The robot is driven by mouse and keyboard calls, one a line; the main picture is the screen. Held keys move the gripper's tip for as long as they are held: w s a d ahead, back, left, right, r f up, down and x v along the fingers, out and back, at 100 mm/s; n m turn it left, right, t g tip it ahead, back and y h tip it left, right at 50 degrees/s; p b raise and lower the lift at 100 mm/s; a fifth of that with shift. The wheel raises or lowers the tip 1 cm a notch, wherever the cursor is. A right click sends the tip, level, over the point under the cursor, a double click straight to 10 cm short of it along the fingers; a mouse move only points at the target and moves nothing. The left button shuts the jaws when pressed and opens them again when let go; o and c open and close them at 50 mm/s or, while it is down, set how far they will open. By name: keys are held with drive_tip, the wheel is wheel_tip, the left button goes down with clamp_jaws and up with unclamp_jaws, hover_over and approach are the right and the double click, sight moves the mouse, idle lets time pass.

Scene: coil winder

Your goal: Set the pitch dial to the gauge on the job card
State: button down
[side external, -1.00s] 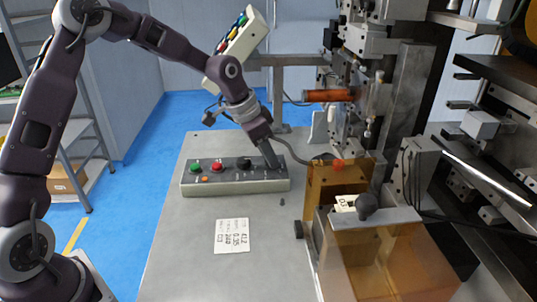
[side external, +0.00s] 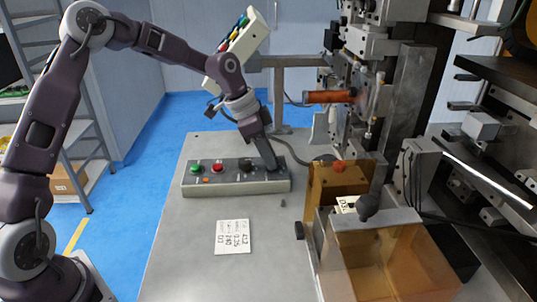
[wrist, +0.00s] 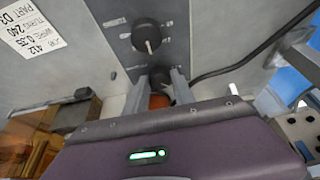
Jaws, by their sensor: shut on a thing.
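The control box (side external: 235,187) lies on the grey bench with a green button, a red button and black dials on top. One free black dial (side external: 245,164) stands beside my gripper (side external: 273,166); in the wrist view this dial (wrist: 147,38) has a white pointer line. My gripper is shut on the dial at the box's end (wrist: 160,74), between its two fingers in the wrist view. That dial's pointer and scale are mostly hidden, and the labels are too small to read. The job card (side external: 232,237) lies flat on the bench and reads wire 0.35, turns 240.
The winder with its copper-coloured coil (side external: 329,97) stands at the back right. An amber clear-walled bin (side external: 375,265) stands at the front right. A cable (side external: 295,153) runs from behind the box. The bench around the card is clear.

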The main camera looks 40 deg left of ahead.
drive_tip(key=c, duration=1.1)
unclamp_jaws()
drive_tip(key=shift+o, duration=0.2)
drive_tip(key=v, duration=0.7)
drive_tip(key=shift+s+r, duration=0.1)
